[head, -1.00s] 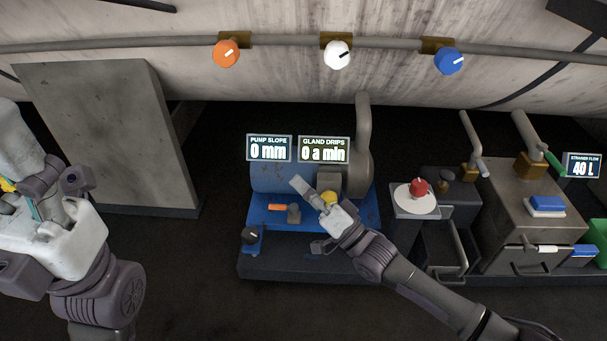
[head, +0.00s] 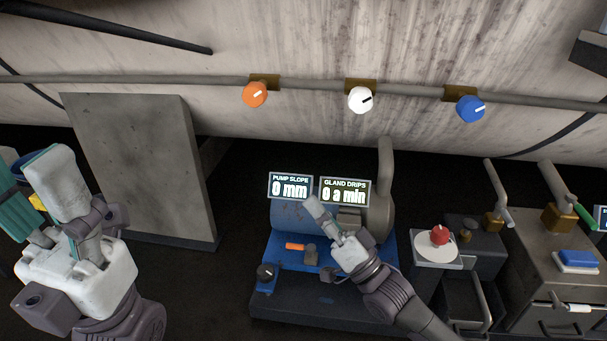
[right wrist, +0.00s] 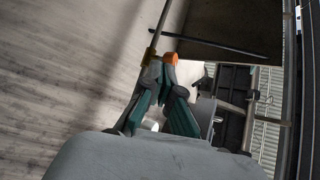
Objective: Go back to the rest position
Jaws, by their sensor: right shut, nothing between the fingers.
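My right gripper (head: 314,206) is shut and empty. In the head view it is in front of the pump, with its fingers pointing up and left, just below the display panels. The right wrist view also shows this gripper (right wrist: 163,72), its teal-padded fingers meeting at the tips with an orange knob (right wrist: 171,58) behind them. My left gripper (head: 42,190) is at the left edge, pointing up, its fingers apart with no held object visible. Part of it is cut off by the frame.
The blue pump base (head: 285,256) carries an orange piece (head: 295,246) and a black knob (head: 265,271). A grey panel (head: 145,165) stands between the left gripper and the pump. A red knob (head: 439,235) and a grey cabinet (head: 545,285) are at right. Dark floor lies between panel and pump.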

